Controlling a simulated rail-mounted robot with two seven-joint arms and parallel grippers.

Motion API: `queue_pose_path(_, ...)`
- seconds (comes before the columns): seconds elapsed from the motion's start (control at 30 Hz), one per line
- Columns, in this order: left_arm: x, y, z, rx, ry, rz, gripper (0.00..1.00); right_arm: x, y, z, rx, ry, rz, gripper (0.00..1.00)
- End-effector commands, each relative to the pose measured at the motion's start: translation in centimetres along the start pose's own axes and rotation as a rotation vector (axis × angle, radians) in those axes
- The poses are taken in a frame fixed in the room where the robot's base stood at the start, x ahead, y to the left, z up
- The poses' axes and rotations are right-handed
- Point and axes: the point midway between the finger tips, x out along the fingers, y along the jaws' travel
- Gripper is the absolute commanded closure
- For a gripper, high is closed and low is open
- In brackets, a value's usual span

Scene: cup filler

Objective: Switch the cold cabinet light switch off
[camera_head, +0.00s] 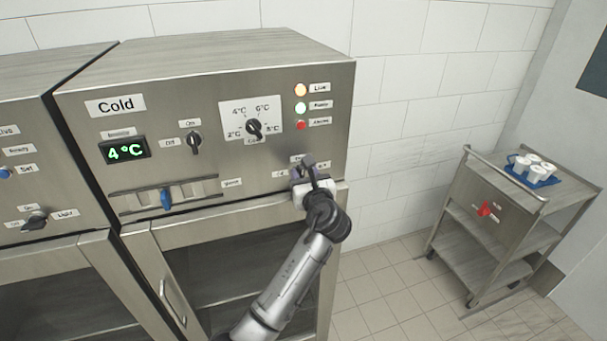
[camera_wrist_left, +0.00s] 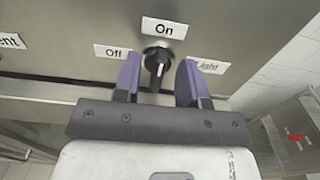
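The cold cabinet (camera_head: 210,80) carries a "Cold" label on its steel panel. Its light switch (camera_wrist_left: 157,58) is a black rotary knob between the labels "Off" at left and "Light" at right, with "On" above. The knob's grip is roughly upright, in line with "On". My left gripper (camera_head: 304,166) is at the panel's lower right and mostly hides the switch in the head view. In the left wrist view, its two purple fingers (camera_wrist_left: 159,68) are open, one on each side of the knob, with gaps between. My right gripper is not in view.
The panel also has another On/Off knob (camera_head: 194,142), a temperature dial (camera_head: 254,128), a blue slider (camera_head: 166,198) and indicator lights (camera_head: 300,107). A neighbouring cabinet (camera_head: 30,150) stands at left. A trolley (camera_head: 500,210) with a blue tray of cups (camera_head: 530,168) stands at right.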

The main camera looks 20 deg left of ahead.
Motion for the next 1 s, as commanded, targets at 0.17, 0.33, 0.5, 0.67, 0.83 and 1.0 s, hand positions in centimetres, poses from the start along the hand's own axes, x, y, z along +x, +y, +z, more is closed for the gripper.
queue_pose_path(0.17, 0.35, 0.02, 0.0, -0.001, 0.0, 0.0, 0.62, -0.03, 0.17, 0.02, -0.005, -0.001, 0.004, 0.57)
queue_pose_path(0.33, 0.36, 0.03, 0.0, -0.001, 0.0, 0.0, 0.62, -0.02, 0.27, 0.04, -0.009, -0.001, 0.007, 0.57)
queue_pose_path(0.5, 0.35, 0.03, 0.0, -0.001, 0.0, 0.0, 0.74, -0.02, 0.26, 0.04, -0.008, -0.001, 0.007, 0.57)
queue_pose_path(0.67, 0.34, 0.03, 0.0, -0.001, 0.0, 0.0, 0.89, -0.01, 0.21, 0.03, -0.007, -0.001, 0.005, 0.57)
queue_pose_path(0.83, 0.34, 0.02, 0.0, -0.001, 0.0, 0.0, 1.0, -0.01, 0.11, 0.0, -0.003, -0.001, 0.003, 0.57)
queue_pose_path(1.0, 0.33, 0.03, 0.0, -0.004, 0.0, 0.0, 1.0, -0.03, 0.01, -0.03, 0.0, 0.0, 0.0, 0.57)
